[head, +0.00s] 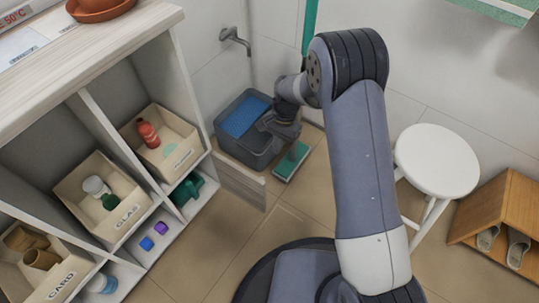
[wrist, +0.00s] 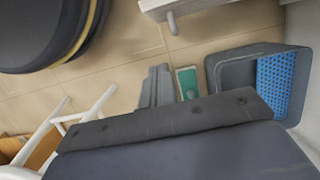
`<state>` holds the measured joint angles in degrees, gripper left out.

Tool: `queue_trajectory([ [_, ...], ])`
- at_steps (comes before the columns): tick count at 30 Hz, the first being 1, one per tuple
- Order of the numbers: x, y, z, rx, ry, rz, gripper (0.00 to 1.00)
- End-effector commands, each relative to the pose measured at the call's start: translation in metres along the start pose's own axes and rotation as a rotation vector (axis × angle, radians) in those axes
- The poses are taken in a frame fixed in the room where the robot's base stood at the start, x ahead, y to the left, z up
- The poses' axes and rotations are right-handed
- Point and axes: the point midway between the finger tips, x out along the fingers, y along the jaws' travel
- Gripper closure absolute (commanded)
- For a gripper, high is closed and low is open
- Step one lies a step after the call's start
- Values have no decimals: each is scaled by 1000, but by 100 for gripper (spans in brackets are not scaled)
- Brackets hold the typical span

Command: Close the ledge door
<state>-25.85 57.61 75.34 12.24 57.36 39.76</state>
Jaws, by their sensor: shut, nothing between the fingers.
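The ledge door (head: 242,184) is a low whitish panel at the right end of the shelf unit. It stands swung out from the unit, over the tiled floor. In the wrist view a pale piece at the top edge (wrist: 172,12) looks like part of it, cut off by the frame. My gripper (head: 286,136) hangs above the floor near the grey bin, beyond the door and apart from it. In the wrist view its fingers (wrist: 156,88) are together with nothing between them. My arm does not cover the door in the head view.
A grey bin (head: 227,147) with a blue insert stands against the wall behind the door. The shelf unit (head: 90,45) holds several labelled boxes. A white stool (head: 437,160) and a wooden shoe rack (head: 505,215) stand right.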

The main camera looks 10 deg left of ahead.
Motion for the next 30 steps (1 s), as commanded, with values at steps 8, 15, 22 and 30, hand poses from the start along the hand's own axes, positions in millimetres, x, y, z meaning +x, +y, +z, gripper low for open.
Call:
queue_trajectory([
  [8, 54, 1, -1, -1, -2, 2, 100],
  [15, 103, 1, -1, -2, -1, 2, 100],
  [22, 104, 0, 31, -3, 1, -1, 100],
  [30, 104, 1, 39, -1, 2, -1, 100],
])
